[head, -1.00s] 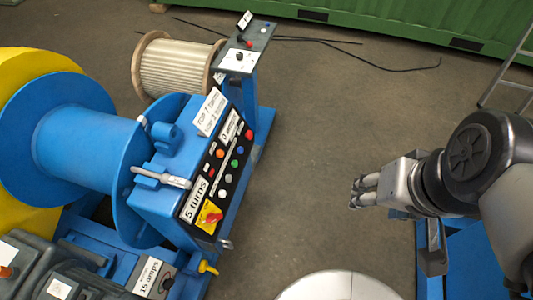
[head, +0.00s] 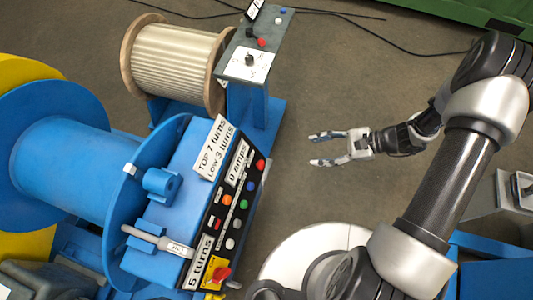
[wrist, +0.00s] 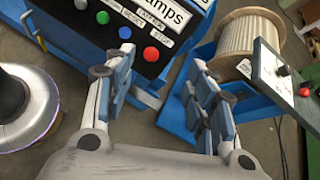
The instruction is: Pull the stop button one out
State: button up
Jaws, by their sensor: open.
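A red round button (head: 260,164) sits at the upper end of the black control panel (head: 222,225) on the blue machine. In the wrist view this red button (wrist: 151,53) is beside a label that reads STOP, and it appears between my fingertips. Another red button (head: 261,42) is on the grey control stand, also seen in the wrist view (wrist: 304,89). I cannot tell which is stop button one. My gripper (head: 314,149) is open and empty, right of the panel and apart from both buttons. Its fingers point left.
The panel also has green (wrist: 126,32) and blue (wrist: 102,17) buttons and a red switch on a yellow plate (head: 215,274). Bare floor lies between the panel and my gripper.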

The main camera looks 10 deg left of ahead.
notch_tip(320, 180, down, 12)
jog(key=s+a+m+t+y, duration=0.1)
jog(key=s+m+t+y, duration=0.15)
jog(key=m, duration=0.25)
jog(key=b, duration=0.3)
send_near(263, 165)
jog(key=shift+h, duration=0.35)
jog(key=x, duration=0.9)
jog(key=shift+a, duration=0.25)
jog(key=shift+c, duration=0.3)
grip_shut()
